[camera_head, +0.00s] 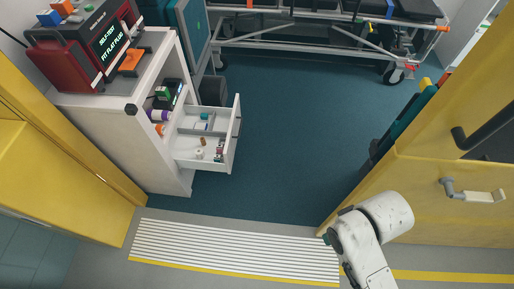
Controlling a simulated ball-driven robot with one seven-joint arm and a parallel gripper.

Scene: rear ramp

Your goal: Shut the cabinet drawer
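The white cabinet (155,168) stands at the left, just inside the doorway. Its drawer (229,152) is pulled out toward the right and stands open. Small bottles, a roll and other small items lie in the drawer's compartments. A shelf above the drawer holds more small items. My arm shows at the lower right, well apart from the drawer, with a wide gap of floor between them. My gripper's fingers cannot be made out in this view.
A red monitor (85,50) sits on the cabinet top. A wheeled stretcher (320,38) stands at the back. Yellow doors (430,195) flank the opening. A ribbed white step strip (235,250) lies in front. The blue floor (290,130) between is clear.

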